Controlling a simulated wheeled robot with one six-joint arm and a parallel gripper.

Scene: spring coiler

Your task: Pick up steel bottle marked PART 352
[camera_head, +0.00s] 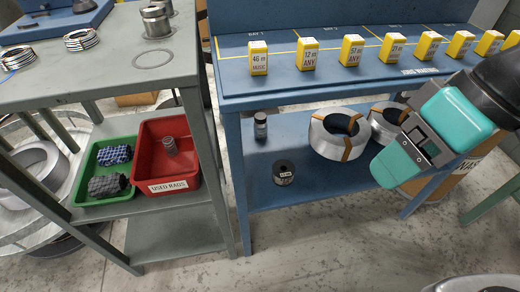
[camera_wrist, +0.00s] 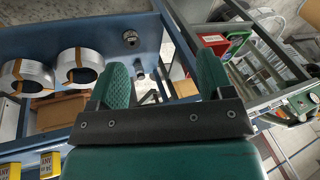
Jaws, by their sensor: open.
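Two small containers stand on the lower shelf of the blue bench. One is a slim grey bottle (camera_head: 260,125) with a dark band, near the back left. The other is a dark round can (camera_head: 284,173) with a pale label, nearer the front edge. Their markings are too small to read. In the wrist view the round can (camera_wrist: 130,37) and the small bottle (camera_wrist: 140,72) show beyond the fingers. My gripper (camera_head: 398,165) is at the right in front of the bench, apart from both; its green fingers (camera_wrist: 163,80) are open and empty.
Wire coils (camera_head: 338,135) with orange bands sit on the lower shelf to the right. Yellow boxes (camera_head: 305,53) line the bench top above. A grey table at left holds a red bin (camera_head: 172,158) marked USED RAGS and a green bin (camera_head: 108,170). The front floor is mostly clear.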

